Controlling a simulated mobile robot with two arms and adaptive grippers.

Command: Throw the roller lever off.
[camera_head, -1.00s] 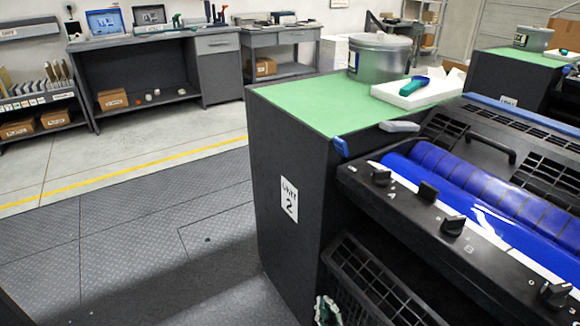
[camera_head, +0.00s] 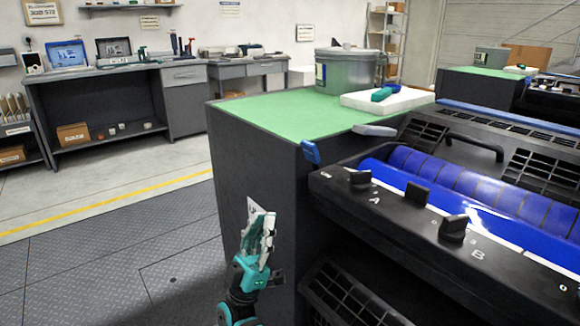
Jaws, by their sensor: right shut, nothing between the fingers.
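The ink unit (camera_head: 430,215) has a blue roller (camera_head: 480,185) behind a black panel with several black knobs. A blue lever-like tab (camera_head: 311,152) sticks up at the panel's left end, beside the green-topped cabinet. A light grey handle (camera_head: 374,131) lies just behind it. I cannot tell from its looks which one is the roller lever. My right gripper (camera_head: 264,220), teal with grey fingers, points up before the dark cabinet front, lower and left of the blue tab. It is shut, empty, and apart from both handles. It partly hides the white unit label. My left gripper is out of view.
A metal tub (camera_head: 347,70) and a white tray (camera_head: 388,100) with a teal-handled tool stand on the green cabinet top (camera_head: 270,115). A black grille (camera_head: 350,295) sits below the knob panel. The floor (camera_head: 100,250) at left is clear. Workbenches stand along the back wall.

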